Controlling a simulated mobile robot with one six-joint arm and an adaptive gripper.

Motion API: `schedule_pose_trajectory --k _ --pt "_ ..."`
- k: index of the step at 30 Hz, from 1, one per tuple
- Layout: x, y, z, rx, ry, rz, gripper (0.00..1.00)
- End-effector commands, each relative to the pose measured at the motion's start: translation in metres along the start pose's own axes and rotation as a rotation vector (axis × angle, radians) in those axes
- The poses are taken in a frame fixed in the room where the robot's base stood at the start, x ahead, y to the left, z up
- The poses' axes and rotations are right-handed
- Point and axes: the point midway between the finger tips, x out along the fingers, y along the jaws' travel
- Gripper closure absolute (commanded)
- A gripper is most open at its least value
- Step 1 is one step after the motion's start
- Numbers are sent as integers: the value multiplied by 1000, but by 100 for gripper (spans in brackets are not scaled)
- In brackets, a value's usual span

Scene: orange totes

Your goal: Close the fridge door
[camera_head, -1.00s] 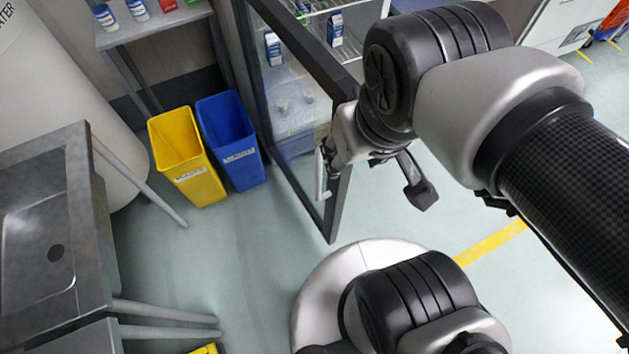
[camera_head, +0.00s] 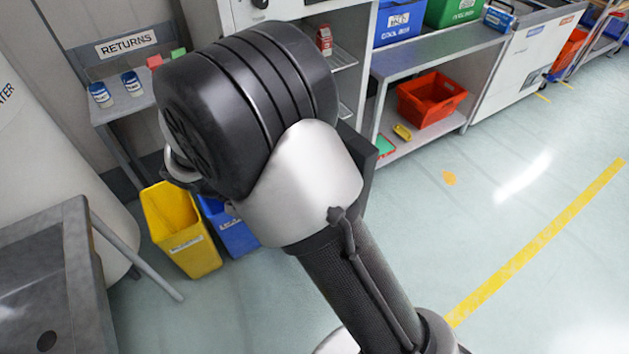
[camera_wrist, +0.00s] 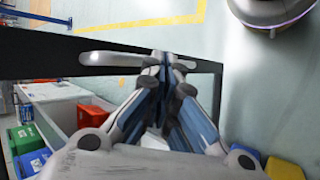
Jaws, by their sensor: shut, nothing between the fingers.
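The fridge door has a dark frame (camera_wrist: 40,56) that crosses the upper part of the wrist view, with a pale bar handle (camera_wrist: 105,59) on it. My gripper (camera_wrist: 165,62) is shut and empty, its fingertips close to the handle; I cannot tell whether they touch it. In the head view my arm hides the gripper and most of the door; a dark edge (camera_head: 368,168) shows right of my wrist. The fridge (camera_head: 347,60) shows white wire shelves behind my arm, so its front is at least partly open. A red carton (camera_head: 323,39) stands inside.
Yellow bin (camera_head: 180,230) and blue bin (camera_head: 232,232) stand on the floor at left. A sink unit (camera_head: 50,270) is nearer at left. A steel bench (camera_head: 440,52) with an orange crate (camera_head: 432,98) stands right of the fridge. The floor at right is clear.

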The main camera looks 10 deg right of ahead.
Motion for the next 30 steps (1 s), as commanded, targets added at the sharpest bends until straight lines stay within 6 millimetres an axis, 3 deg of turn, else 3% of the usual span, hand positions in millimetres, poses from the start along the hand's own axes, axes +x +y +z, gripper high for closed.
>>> schedule_pose_trajectory --k 1,9,18,24,30 --pt "9 -20 -6 -14 0 65 100" --pt "62 -114 -26 -15 101 407 100" --pt "142 -199 -21 -1 347 729 100" --pt "176 -221 -15 8 474 829 100" --pt "187 -220 -16 13 501 847 100"
